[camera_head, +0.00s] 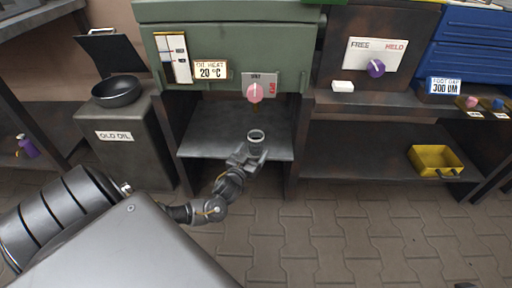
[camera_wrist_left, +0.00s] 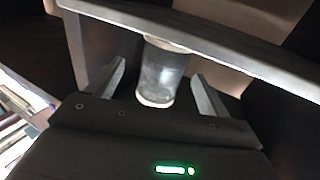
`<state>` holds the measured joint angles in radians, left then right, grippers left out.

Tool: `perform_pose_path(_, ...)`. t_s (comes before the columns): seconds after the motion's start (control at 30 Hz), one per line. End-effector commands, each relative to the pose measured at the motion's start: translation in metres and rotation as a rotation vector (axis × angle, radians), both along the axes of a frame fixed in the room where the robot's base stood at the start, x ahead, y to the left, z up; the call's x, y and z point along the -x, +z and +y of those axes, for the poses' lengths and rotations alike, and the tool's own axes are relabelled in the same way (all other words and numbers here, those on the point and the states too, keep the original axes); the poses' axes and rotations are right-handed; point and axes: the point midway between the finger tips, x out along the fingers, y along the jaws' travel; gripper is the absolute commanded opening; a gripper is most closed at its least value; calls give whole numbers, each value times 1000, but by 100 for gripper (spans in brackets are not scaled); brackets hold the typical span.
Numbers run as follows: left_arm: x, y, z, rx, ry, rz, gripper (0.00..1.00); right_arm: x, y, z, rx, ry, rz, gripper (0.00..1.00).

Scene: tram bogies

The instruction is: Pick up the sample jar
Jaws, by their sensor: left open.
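The sample jar (camera_head: 256,136) is a small grey, clear-looking cylinder with a pale rim. It stands upright on the dark grey shelf (camera_head: 200,145) below the green machine. My left gripper (camera_head: 248,155) reaches in from the front and is open at the jar. In the left wrist view the jar (camera_wrist_left: 162,72) lies between the two spread fingers of the gripper (camera_wrist_left: 160,88), with a gap on each side. My right gripper is not in view.
The green machine (camera_head: 220,48) overhangs the shelf, with a pink knob (camera_head: 254,92) just above the jar. Side walls bound the bay. An old-oil bin (camera_head: 130,155) with a black bowl (camera_head: 117,91) stands left. A yellow tray (camera_head: 435,160) sits on the right shelf.

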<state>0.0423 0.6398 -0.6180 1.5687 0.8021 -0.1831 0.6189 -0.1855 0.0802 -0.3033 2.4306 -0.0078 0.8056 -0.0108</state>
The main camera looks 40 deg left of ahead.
Motion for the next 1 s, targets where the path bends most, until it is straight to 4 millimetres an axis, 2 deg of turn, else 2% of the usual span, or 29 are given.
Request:
perform_pose_path(0.1,-9,-1,3,0,0,0,80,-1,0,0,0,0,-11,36)
perform_pose_path(0.3,-14,-1,5,-1,0,0,80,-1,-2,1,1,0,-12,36)
perform_pose_path(0.37,-21,-2,8,-3,0,-1,80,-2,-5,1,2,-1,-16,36)
perform_pose_path(0.63,-55,-2,19,-2,1,1,80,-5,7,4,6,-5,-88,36)
perform_pose_path(0.93,-59,0,20,1,0,2,80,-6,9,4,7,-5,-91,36)
perform_pose_path(1.0,-59,0,20,1,0,2,70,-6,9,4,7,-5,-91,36)
